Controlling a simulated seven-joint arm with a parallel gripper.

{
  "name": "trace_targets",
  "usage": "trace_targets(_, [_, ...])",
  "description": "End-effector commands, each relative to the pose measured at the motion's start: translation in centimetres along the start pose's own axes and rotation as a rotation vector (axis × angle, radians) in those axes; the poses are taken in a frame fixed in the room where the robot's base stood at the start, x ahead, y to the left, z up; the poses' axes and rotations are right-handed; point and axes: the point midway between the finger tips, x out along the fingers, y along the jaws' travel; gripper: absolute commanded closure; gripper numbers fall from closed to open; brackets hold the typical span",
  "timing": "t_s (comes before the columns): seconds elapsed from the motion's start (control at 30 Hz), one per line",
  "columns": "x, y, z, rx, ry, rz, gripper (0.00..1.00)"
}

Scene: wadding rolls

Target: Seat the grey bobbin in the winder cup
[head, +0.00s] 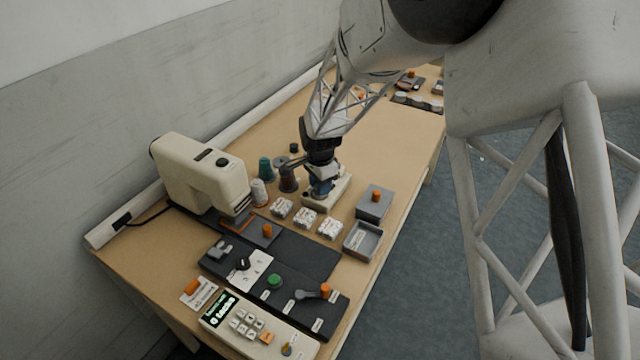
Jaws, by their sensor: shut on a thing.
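My gripper (321,186) points down over a small cream block (339,195) at the middle of the bench. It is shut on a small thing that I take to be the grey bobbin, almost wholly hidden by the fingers. The cream block looks like the winder base. Its cup is hidden behind and under my gripper, so I cannot tell whether the bobbin is in the cup, touching it or just above it.
Thread spools (265,168) and a white sewing machine (205,172) stand left of my gripper. Several white packets (305,218), a grey box (374,203) and an open grey tray (362,240) lie in front. Control panels (274,280) fill the near end. The bench beyond is mostly clear.

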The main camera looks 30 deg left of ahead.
Motion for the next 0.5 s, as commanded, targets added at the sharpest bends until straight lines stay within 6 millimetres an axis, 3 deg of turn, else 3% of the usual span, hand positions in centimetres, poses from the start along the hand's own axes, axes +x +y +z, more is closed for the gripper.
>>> trace_targets(0.5, [0.76, 0.02, 0.01, 0.0, 0.0, 0.001, 0.87])
